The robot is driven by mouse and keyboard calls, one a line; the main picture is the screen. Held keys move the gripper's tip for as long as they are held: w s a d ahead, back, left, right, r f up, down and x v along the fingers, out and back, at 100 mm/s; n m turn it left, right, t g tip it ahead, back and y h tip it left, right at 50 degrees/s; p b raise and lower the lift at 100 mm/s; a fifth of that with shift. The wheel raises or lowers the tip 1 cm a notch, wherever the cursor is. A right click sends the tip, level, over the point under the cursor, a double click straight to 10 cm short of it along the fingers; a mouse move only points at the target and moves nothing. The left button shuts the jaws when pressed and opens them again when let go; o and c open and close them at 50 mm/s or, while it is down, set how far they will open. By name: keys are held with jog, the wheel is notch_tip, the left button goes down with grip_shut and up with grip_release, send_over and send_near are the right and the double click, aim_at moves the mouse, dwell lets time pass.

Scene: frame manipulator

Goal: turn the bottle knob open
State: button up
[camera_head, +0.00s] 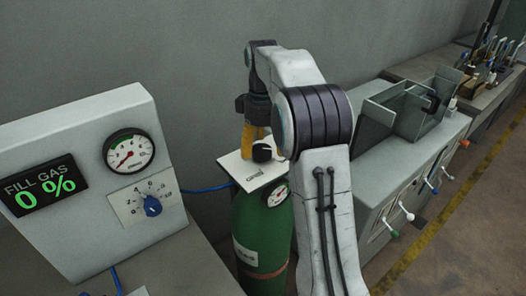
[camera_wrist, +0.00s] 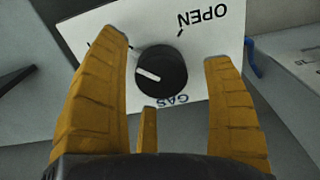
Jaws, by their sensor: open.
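The black round bottle knob (camera_head: 264,151) sits on a white plate (camera_head: 232,166) on top of the green gas bottle (camera_head: 262,228). In the wrist view, the knob (camera_wrist: 160,71) has a white mark pointing left. The plate reads OPEN upside down at upper right and GAS beside the knob. My gripper (camera_head: 253,140) points down at the plate. In the wrist view, my gripper's (camera_wrist: 166,50) yellow fingers are spread open, one on each side of the knob, with visible gaps. A shorter third finger (camera_wrist: 147,130) is below the knob. I cannot tell whether the fingertips reach the knob's height.
A grey panel at left has a display (camera_head: 42,187) reading FILL GAS 0 %, a round gauge (camera_head: 129,152) and a blue knob (camera_head: 153,206). A small gauge (camera_head: 277,195) is on the bottle. At right, a bench (camera_head: 366,162) holds grey open boxes (camera_head: 405,112). A wall stands behind.

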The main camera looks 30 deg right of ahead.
jog(key=shift+f, duration=0.7)
jog(key=shift+c, duration=0.2)
jog(key=c, duration=1.1)
